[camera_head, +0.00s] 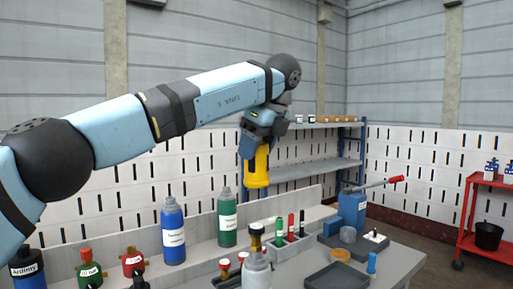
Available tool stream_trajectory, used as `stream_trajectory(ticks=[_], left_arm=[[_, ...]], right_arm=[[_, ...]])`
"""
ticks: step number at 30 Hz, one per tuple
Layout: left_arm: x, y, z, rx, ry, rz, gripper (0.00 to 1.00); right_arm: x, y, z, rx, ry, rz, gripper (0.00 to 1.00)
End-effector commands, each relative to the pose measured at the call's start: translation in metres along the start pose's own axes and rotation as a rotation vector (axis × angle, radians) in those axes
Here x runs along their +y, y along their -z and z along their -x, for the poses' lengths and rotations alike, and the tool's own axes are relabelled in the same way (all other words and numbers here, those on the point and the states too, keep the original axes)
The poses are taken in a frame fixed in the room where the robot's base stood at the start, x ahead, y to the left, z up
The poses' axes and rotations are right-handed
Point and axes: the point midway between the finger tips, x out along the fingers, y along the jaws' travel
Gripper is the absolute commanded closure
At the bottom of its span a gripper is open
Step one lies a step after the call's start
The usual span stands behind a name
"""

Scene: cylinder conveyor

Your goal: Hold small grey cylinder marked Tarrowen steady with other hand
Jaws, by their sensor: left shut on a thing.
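My left gripper (252,143) is raised above the bench, pointing down, shut on a yellow cylinder-like object (258,168). A grey cylinder (257,272) with a brass-coloured valve on top stands at the bottom middle, cut off by the frame edge; its label is cut off and I cannot read it. The left gripper is well above it and apart from it. My right gripper is not in view.
A blue cylinder (173,236) and a green cylinder (228,222) stand on the bench (402,262). Several small red-topped and green items are at the left front. A dark tray (337,277) and a blue press-like device with a red-ended lever (352,210) are right.

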Motion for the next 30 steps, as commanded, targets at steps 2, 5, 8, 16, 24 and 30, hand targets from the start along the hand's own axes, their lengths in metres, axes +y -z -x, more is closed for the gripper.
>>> stream_trajectory(ticks=[2, 5, 8, 16, 24, 30], left_arm=[[0.0, -0.003, 0.009, 0.0, 0.001, 0.0, 0.87], [0.0, -0.007, 0.017, 0.0, 0.001, 0.0, 0.87], [0.0, -0.01, 0.024, 0.0, 0.0, 0.0, 0.87], [0.0, -0.017, 0.043, 0.0, 0.0, 0.0, 0.87], [0.0, -0.018, 0.043, 0.0, 0.0, 0.0, 0.87], [0.0, -0.018, 0.043, 0.0, 0.0, 0.0, 0.87]], right_arm=[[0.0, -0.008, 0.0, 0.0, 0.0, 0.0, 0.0], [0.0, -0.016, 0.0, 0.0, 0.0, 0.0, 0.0], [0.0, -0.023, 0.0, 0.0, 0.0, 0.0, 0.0], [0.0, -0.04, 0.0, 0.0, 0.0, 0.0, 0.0], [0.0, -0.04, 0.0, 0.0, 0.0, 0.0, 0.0], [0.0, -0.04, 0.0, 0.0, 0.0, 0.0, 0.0]])
